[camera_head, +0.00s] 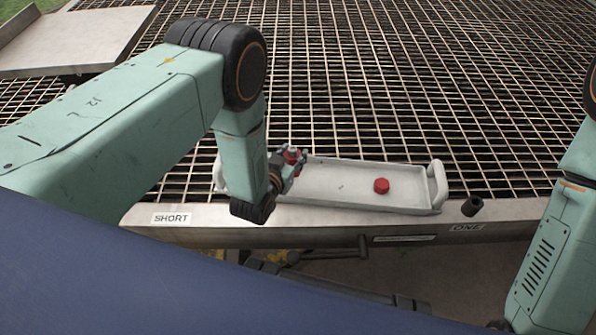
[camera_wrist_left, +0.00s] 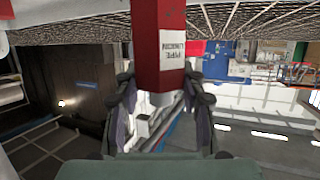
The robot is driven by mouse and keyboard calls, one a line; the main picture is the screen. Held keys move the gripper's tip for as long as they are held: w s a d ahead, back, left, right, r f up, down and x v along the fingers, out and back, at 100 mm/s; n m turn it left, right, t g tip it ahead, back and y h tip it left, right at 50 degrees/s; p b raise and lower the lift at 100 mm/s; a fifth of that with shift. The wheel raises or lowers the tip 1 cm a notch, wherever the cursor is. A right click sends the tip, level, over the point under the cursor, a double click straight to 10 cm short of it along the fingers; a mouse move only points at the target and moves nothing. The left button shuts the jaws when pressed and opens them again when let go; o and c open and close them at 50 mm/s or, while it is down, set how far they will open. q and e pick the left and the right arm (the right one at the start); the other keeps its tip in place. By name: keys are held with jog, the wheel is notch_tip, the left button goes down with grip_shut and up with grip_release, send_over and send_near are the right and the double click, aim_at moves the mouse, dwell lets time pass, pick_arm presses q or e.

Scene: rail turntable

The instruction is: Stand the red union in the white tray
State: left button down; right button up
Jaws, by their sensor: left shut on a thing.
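My left gripper (camera_head: 283,170) is at the left part of the white tray (camera_head: 340,187). It is shut on the red union (camera_head: 292,154), which shows only in part in the head view. In the left wrist view the red union (camera_wrist_left: 159,45), with flat sides and a white printed label, is between the fingers (camera_wrist_left: 160,92). Whether it touches the tray is hard to tell. A second red six-sided piece (camera_head: 381,185) is in the right part of the tray. My right gripper is out of view; only part of its arm shows.
The long tray has raised end handles and lies along a metal ledge (camera_head: 335,221) marked SHORT and ONE. A dark short cylinder (camera_head: 472,206) is right of the tray. Open metal grating (camera_head: 400,90) extends behind. A metal plate (camera_head: 70,40) is at the far left.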

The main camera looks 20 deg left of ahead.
pick_arm(q)
jog(key=shift+w+f+b, duration=0.1)
jog(key=shift+f+b, duration=1)
jog(key=shift+f, duration=1.1)
jog(key=shift+r, duration=0.15)
jog(key=c, duration=0.8)
grip_release()
jog(key=shift+f, duration=0.2)
